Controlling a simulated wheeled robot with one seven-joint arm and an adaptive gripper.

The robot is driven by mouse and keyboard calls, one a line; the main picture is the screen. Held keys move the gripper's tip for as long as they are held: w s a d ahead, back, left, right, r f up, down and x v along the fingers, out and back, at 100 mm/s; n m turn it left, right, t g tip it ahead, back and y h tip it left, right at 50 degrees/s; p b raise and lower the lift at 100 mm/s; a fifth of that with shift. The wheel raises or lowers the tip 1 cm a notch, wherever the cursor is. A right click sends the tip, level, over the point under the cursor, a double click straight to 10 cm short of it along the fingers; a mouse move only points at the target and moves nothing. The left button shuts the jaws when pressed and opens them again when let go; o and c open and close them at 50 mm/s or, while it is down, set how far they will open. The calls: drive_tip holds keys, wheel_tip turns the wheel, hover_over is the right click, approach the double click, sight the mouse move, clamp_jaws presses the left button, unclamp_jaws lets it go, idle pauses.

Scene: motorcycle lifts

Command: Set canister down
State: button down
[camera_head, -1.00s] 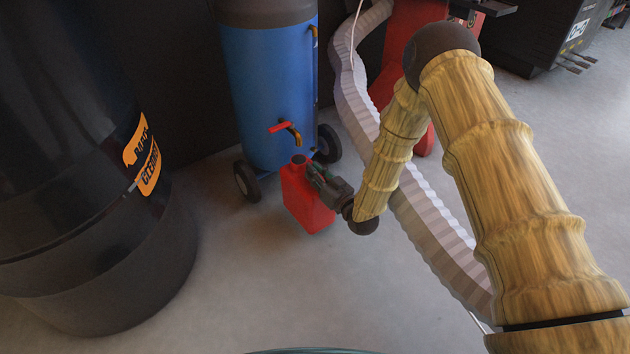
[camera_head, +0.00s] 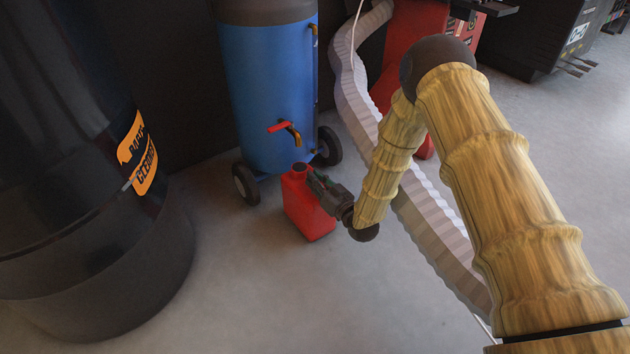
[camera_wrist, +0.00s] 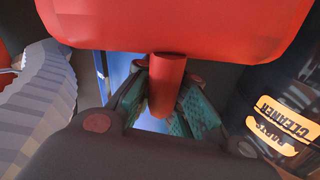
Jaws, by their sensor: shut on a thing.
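The red canister (camera_head: 306,205) is upright in front of the blue tank, close to the floor; I cannot tell whether its base touches the floor. My gripper (camera_head: 322,188) is at the canister's upper right side and is shut on it. In the wrist view the canister's red body (camera_wrist: 180,25) fills the top. The green-padded fingers of my gripper (camera_wrist: 166,100) close on either side of a red bar-like part of the canister, likely its handle.
A blue wheeled tank (camera_head: 268,95) with a red-handled tap (camera_head: 281,127) stands just behind the canister. A large black parts cleaner drum (camera_head: 80,190) stands at left. A ribbed grey hose (camera_head: 440,235) runs along the right. Floor (camera_head: 270,290) in front is clear.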

drive_tip(key=c, duration=1.5)
unclamp_jaws()
drive_tip(key=shift+f, duration=0.1)
drive_tip(key=shift+s+d+r, duration=0.1)
drive_tip(key=shift+s+r, duration=0.05)
drive_tip(key=shift+r, duration=0.1)
drive_tip(key=shift+p+v, duration=3.2)
drive_tip(key=shift+v, duration=2.65)
drive_tip(key=shift+f, duration=0.1)
